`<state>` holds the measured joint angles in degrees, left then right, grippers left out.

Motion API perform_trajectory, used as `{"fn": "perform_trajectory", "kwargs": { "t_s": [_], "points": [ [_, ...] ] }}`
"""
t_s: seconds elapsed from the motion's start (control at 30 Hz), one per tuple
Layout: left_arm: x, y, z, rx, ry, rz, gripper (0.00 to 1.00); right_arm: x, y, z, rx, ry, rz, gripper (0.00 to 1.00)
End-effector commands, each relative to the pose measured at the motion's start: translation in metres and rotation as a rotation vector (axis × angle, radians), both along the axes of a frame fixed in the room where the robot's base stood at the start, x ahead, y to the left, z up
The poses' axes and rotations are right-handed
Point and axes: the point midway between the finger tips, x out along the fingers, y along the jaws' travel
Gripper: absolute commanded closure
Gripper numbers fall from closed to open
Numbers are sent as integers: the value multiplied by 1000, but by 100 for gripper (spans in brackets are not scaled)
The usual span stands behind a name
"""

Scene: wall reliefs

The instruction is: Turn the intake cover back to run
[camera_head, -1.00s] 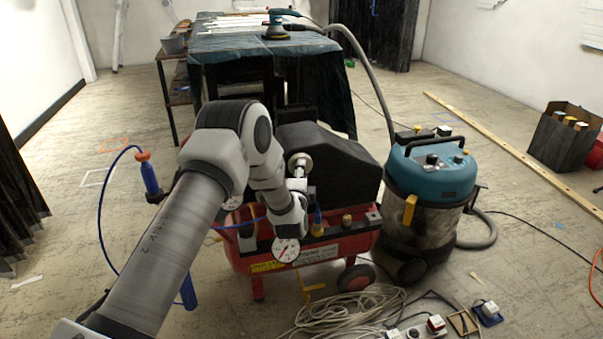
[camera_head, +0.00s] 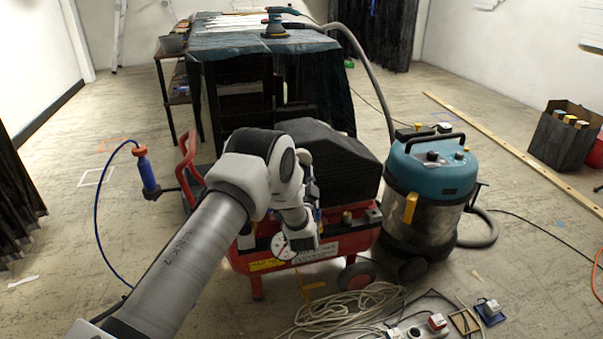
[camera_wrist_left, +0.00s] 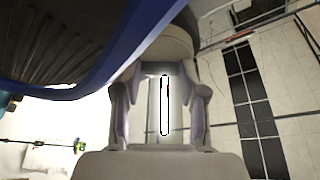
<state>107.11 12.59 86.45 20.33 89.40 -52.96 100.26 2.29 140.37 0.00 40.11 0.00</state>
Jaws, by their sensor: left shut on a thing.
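The red compressor (camera_head: 345,240) with its black housing (camera_head: 336,158) stands mid-floor in the head view. The intake cover, a pale round piece (camera_head: 305,157) on its near side, is mostly hidden behind my left arm. In the left wrist view my left gripper (camera_wrist_left: 161,98) is shut on a grey piece (camera_wrist_left: 154,108) between its fingers, which I take to be the cover's grip. It bears a dark-outlined pale slot with a small red mark. A rounded grey part lies beyond it. The cover's exact turn cannot be told. My right gripper is out of view.
A pressure gauge (camera_head: 284,246) sits low on the compressor's front. A blue-topped vacuum (camera_head: 431,185) stands close on the right. Coiled cable (camera_head: 345,310) and plugs lie in front. A draped table (camera_head: 235,45) is behind. The floor at left is mostly clear.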

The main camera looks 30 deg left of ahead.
Motion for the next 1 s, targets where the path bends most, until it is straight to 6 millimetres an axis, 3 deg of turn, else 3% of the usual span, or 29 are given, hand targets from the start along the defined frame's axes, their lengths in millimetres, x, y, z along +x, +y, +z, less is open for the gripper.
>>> {"fn": "perform_trajectory", "kwargs": {
  "t_s": [0.6, 1.0],
  "points": [
    [5, -1, 4, -351, -425, -1, 93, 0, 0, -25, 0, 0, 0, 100],
    [6, -1, 5, -453, -543, -2, 93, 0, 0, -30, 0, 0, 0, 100]
  ]
}}
